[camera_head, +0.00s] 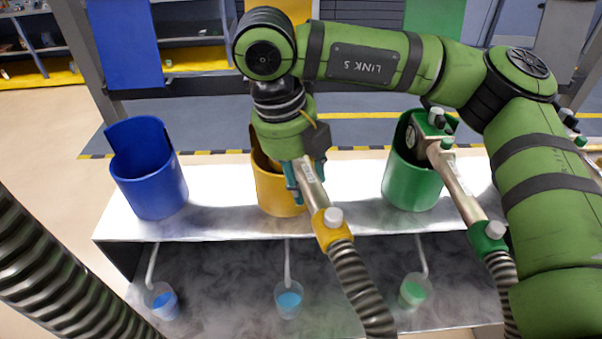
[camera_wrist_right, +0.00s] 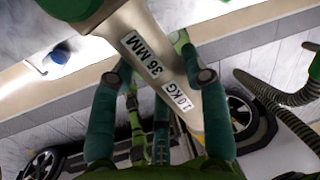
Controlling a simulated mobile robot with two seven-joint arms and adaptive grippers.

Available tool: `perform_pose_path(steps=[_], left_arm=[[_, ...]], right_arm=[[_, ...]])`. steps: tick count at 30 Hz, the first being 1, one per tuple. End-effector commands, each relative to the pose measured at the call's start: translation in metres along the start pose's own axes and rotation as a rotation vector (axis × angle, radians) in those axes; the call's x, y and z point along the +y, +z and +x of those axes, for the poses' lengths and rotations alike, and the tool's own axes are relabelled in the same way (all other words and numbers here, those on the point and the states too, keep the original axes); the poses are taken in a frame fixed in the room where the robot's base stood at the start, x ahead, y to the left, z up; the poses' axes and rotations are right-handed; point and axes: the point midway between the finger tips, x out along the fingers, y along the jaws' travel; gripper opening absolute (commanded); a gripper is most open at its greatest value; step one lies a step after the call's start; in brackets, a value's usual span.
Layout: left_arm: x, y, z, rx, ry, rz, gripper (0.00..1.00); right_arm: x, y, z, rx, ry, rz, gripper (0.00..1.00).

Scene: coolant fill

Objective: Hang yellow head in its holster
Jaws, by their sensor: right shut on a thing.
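My right gripper (camera_head: 308,180) is shut on the metal tube of the yellow head (camera_head: 330,230), which has a yellow collar, a white knob and a ribbed hose running down. In the right wrist view, the fingers (camera_wrist_right: 160,100) grip the labelled metal tube (camera_wrist_right: 150,55) from both sides. The yellow holster (camera_head: 275,195) stands on the white shelf, directly behind the gripper and partly covered by it. The head's upper end is hidden by my gripper, so I cannot tell whether it is inside the holster. My left gripper is not in view.
A blue holster (camera_head: 150,180) stands empty at left. A green holster (camera_head: 408,180) stands at right with the green head (camera_head: 455,185) hung at it. Several cups with coloured liquid, such as the blue cup (camera_head: 288,298), sit below. A thick hose (camera_head: 50,265) crosses the lower left.

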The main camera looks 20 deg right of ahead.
Motion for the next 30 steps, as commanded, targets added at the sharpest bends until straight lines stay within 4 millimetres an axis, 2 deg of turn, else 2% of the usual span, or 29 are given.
perform_pose_path(steps=[30], left_arm=[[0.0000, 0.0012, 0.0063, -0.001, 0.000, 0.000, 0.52]], right_arm=[[0.0000, 0.0000, 0.0000, 0.000, 0.000, 0.000, 0.00]])
